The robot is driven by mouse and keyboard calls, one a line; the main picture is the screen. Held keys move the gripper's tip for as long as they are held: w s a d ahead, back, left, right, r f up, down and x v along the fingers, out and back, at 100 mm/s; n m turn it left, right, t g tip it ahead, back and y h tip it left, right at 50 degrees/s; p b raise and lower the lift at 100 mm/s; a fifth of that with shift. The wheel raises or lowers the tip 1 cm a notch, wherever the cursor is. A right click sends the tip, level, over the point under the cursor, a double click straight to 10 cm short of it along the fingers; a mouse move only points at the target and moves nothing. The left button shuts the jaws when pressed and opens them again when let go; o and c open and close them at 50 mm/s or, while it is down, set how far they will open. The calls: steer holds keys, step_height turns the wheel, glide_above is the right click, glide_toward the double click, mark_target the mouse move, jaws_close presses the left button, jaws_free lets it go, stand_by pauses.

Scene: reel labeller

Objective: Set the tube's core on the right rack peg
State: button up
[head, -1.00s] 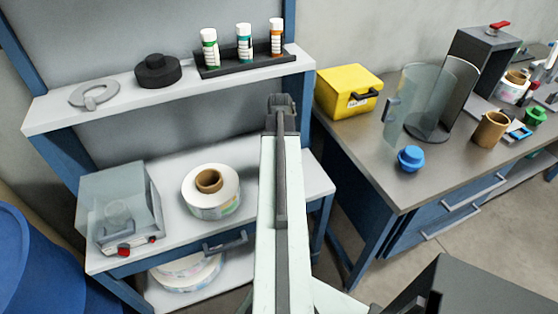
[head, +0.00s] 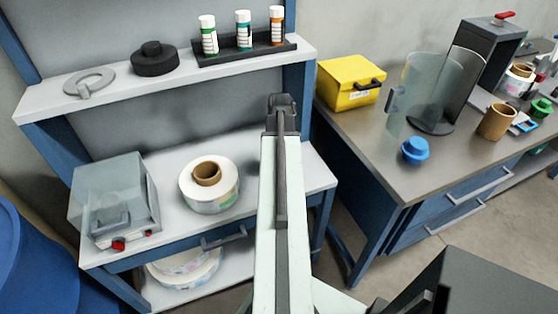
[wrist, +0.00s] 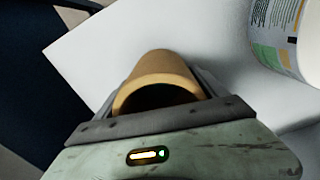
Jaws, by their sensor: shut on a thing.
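My gripper (wrist: 158,98) is shut on a tan cardboard core (wrist: 160,72) in the wrist view. The core's open end faces the camera, and its far end lies over a white surface. In the head view my own arm hides the gripper and the held core. I cannot make out a rack peg in either view.
A label roll (head: 225,195) with a brown core stands on the white bench (head: 265,205), beside a clear-lidded box (head: 112,195). A shelf (head: 125,90) above holds several bottles. The right bench (head: 385,160) carries a yellow box (head: 345,78), clear cylinder (head: 412,95), blue knob (head: 415,150) and brown cup (head: 497,121).

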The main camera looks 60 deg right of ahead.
steer(key=o, duration=1.3)
step_height(320, 180, up, 8)
steer(key=p, duration=0.8)
steer(key=shift+f, duration=0.1)
